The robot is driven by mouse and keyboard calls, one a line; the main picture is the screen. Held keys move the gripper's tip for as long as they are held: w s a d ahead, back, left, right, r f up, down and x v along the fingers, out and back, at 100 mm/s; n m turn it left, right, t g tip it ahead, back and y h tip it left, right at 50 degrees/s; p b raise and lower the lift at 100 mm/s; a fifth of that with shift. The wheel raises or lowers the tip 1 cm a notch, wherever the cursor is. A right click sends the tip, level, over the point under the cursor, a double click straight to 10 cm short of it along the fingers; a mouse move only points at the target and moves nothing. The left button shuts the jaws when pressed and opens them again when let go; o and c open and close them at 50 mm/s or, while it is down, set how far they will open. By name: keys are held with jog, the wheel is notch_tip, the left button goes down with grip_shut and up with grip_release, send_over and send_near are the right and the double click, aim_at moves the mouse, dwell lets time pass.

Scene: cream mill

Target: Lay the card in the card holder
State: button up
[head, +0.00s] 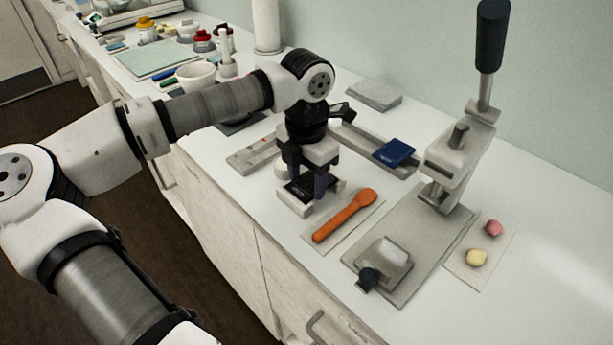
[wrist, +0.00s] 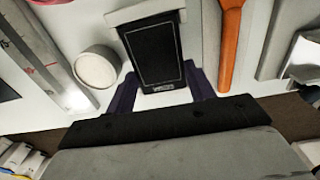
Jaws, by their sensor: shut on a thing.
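The card (head: 299,187) is a dark rectangle with a thin pale outline on its face. In the wrist view the card (wrist: 152,52) lies between the purple fingers of my gripper (wrist: 161,86), which is shut on its near end. In the head view my gripper (head: 302,183) points down over the card holder (head: 297,209), a light grey block near the front of the counter. The card holder (wrist: 143,12) also shows at the card's far end in the wrist view. I cannot tell whether the card rests on it.
An orange spoon (head: 345,215) lies on a pale mat just right of the holder. A lever press (head: 457,160) stands farther right. A blue block (head: 394,152) sits on a grey rail behind. A small round pale dish (wrist: 97,68) is left of the card.

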jog(key=o, duration=1)
jog(key=shift+o, duration=0.2)
